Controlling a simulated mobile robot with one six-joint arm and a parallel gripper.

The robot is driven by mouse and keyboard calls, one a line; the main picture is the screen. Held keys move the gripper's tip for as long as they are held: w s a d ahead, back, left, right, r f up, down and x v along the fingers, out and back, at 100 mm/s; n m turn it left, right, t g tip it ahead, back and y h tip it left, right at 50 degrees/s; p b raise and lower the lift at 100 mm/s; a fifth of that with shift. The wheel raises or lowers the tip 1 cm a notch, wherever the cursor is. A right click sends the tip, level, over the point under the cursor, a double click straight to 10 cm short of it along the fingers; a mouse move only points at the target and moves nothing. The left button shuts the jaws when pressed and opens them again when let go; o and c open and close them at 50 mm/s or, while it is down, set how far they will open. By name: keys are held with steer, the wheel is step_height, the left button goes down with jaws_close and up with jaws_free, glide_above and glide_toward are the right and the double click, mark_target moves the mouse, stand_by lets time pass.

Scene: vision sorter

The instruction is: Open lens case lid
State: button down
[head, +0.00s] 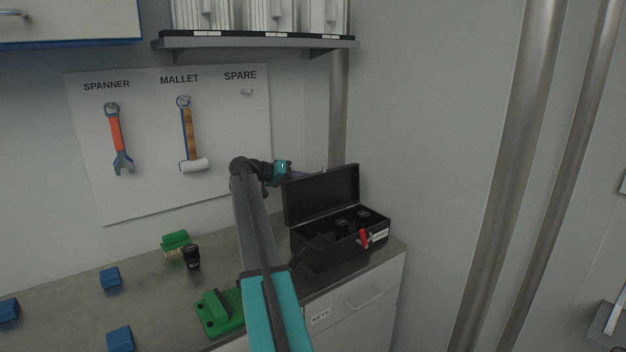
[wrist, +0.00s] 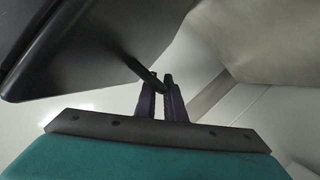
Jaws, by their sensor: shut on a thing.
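The black lens case (head: 330,254) stands on the counter's right end with its lid (head: 322,194) raised to about upright. Dark round lenses (head: 363,216) show inside. A red latch (head: 363,238) is on the front beside a white label. My gripper reaches over from the left, behind the lid; its fingertips are mostly hidden there in the head view. In the wrist view my gripper (wrist: 160,82) is closed on a thin dark bar (wrist: 140,68) that sticks out from the dark lid (wrist: 75,40).
A green block (head: 220,312), a green brush (head: 175,240), a small black cylinder (head: 191,257) and several blue blocks (head: 110,277) lie on the counter (head: 150,305). A tool board (head: 145,200) is on the wall behind, below a shelf (head: 255,43). A wall stands close at right.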

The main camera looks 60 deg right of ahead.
steer(key=shift+d+r, duration=0.15)
steer(key=shift+d, duration=0.15)
steer(key=c, duration=1.8)
jaws_free()
steer(key=shift+d, duration=0.15)
steer(key=shift+c, duration=0.2)
steer(key=shift+w+a, duration=0.1)
steer(key=shift+a, duration=0.1)
steer(key=shift+a, duration=0.1)
steer(key=b+v, duration=0.1)
steer(key=v, duration=0.6)
steer(key=shift+w+a, duration=0.1)
steer(key=shift+w, duration=0.05)
